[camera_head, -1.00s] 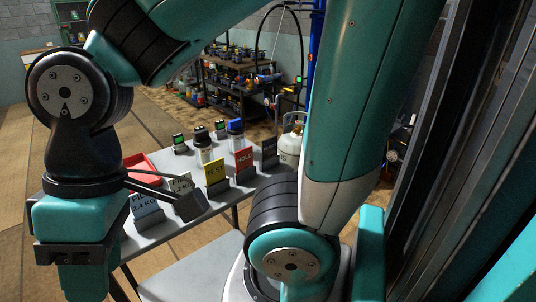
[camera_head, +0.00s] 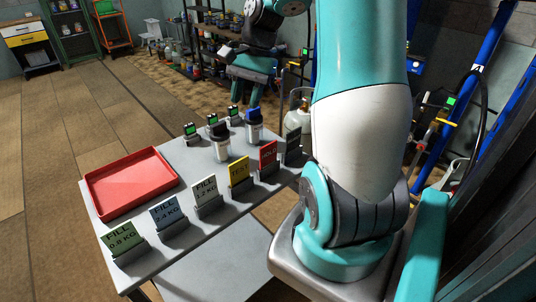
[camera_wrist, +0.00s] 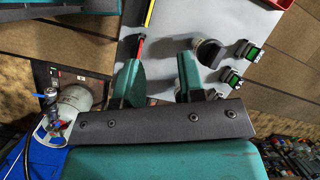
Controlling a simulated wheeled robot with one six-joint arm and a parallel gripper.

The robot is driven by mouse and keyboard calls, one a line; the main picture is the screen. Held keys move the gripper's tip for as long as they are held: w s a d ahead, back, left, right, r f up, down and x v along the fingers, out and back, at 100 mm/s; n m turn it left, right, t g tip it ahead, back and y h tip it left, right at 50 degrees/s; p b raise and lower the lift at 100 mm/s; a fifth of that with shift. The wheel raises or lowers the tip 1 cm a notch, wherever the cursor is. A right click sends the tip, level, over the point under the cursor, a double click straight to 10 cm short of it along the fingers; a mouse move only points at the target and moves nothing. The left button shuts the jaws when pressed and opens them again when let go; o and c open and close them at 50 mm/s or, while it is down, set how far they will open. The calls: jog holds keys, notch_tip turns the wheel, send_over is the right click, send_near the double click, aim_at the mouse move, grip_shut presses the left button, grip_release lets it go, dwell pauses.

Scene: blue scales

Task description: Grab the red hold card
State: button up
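The red hold card (camera_head: 268,157) stands upright in a dark holder near the table's right end, between the yellow TEST card (camera_head: 239,172) and a dark card (camera_head: 293,141). In the wrist view the red card (camera_wrist: 139,47) shows as a thin edge just beyond the left finger, which partly hides its near end. My gripper (camera_head: 247,97) is beyond the cards and bottles in the head view. In the wrist view my gripper (camera_wrist: 158,76) is open, with nothing between its two green fingers.
A red tray (camera_head: 112,212) lies on the grey table's left side. Green, blue and white cards line the front edge. A gas cylinder (camera_head: 298,118) stands behind the right end.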

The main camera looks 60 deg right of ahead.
jog(key=s+d+f+m, duration=0.2)
jog(key=s+d+m, duration=0.3)
jog(key=d, duration=0.5)
jog(key=m, duration=0.1)
send_near(268, 160)
jog(key=shift+w+a+f+p, duration=0.2)
jog(key=shift+a+f+p, duration=0.2)
jog(key=shift+a+f, duration=0.25)
jog(key=shift+p+x, duration=0.45)
jog(key=shift+x, duration=2.4)
jog(key=shift+a+r, duration=0.1)
jog(key=shift+a, duration=0.1)
grip_shut()
